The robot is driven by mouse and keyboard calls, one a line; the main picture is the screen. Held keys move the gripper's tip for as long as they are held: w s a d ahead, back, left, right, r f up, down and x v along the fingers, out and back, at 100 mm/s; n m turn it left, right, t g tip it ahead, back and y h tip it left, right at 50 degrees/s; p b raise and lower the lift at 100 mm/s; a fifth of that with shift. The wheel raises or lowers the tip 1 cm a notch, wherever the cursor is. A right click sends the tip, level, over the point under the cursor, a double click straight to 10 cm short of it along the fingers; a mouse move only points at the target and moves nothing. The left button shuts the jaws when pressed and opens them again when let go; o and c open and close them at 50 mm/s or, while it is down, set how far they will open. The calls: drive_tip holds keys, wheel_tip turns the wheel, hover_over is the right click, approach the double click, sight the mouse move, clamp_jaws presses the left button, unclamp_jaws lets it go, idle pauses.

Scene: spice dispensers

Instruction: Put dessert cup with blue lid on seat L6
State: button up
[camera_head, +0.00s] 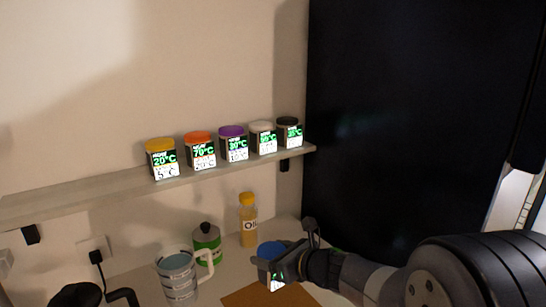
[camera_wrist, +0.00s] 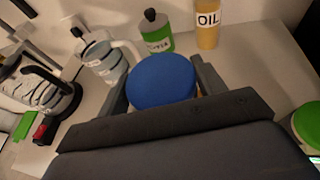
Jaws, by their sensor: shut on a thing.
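The dessert cup with the blue lid (camera_head: 270,249) is low in the head view, above or at the counter. My gripper (camera_head: 287,252) is shut on it. In the wrist view the round blue lid (camera_wrist: 162,82) lies between the two fingers of my gripper (camera_wrist: 160,74), and the cup's body is hidden below. The wall shelf (camera_head: 80,198) carries a row of dispensers with yellow, orange, purple, white and black lids. Its left part is bare. No mark reading L6 is legible, so I cannot tell which place is that seat.
An oil bottle (camera_head: 248,222), a green jar with a dark lid (camera_head: 207,243) and a glass mug (camera_head: 177,276) stand behind and left of the cup. A brown board (camera_head: 245,297) lies on the counter. A dark tall panel (camera_head: 420,110) fills the right side.

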drive_tip(key=f+b, duration=0.1)
drive_tip(key=b, duration=0.5)
hover_over(273, 306)
wheel_tip(273, 306, down, 9)
drive_tip(key=shift+a+f, duration=0.1)
drive_tip(key=shift+f, duration=0.1)
idle(0.3)
drive_tip(key=shift+f, duration=0.2)
drive_tip(key=o, duration=1.2)
drive_tip(key=shift+o, duration=0.2)
drive_tip(key=shift+r, duration=0.1)
